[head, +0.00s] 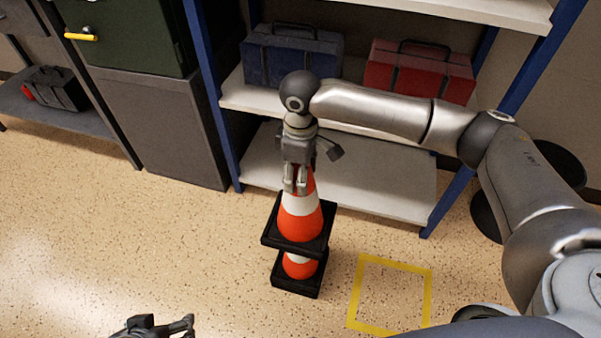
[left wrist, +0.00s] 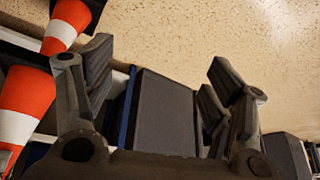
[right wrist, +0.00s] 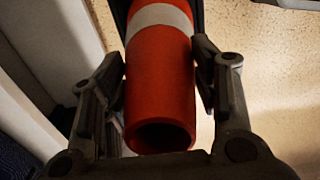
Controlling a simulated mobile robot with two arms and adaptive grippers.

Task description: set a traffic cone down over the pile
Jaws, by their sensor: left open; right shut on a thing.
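An orange and white traffic cone (head: 299,222) with a black square base is held upright by its top in my right gripper (head: 296,185). The right wrist view shows this cone (right wrist: 160,85) between the two fingers. Below it stands the pile (head: 300,268), of which one orange and white cone on a black base shows. The held cone's base hides the pile's top and sits above its lower part, with a gap to the pile's base. The left wrist view shows the held cone (left wrist: 25,105) and the pile (left wrist: 68,22). My left gripper (left wrist: 162,70) is open and empty.
A yellow taped square (head: 429,295) marks the floor right of the pile. Behind stands a blue-posted shelf (head: 390,195) with a blue case (head: 290,58) and a red case (head: 420,72). A grey cabinet (head: 160,125) stands left. The floor at left is clear.

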